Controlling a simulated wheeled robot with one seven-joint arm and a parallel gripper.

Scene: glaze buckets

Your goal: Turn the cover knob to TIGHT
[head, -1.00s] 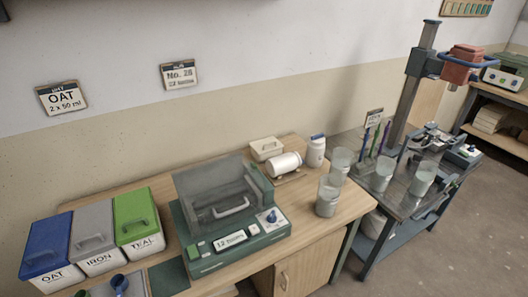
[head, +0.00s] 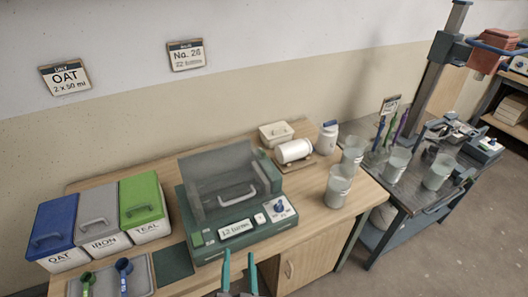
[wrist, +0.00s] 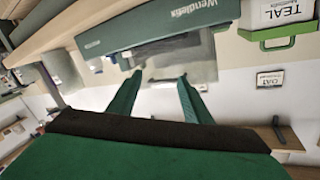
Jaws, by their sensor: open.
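The cover knob (head: 279,207) is a small blue knob on a white dial plate at the right of the green machine's sloped front panel. The dial lettering is too small to read. The green machine (head: 215,247) stands on the wooden bench, with a grey see-through cover (head: 215,170) and a pale handle. My gripper (head: 238,258) is open and empty, its two green fingers below and in front of the machine, apart from the knob. In the wrist view my gripper (wrist: 160,82) points toward the machine's front (wrist: 150,30); the knob is not seen there.
Blue (head: 47,222), grey (head: 98,222) and green (head: 142,204) lidded bins stand left of the machine. A tray (head: 142,284) with two scoops lies at front left. A white jar (head: 294,151) lies on its side behind right; a clear beaker (head: 338,188) stands to the right.

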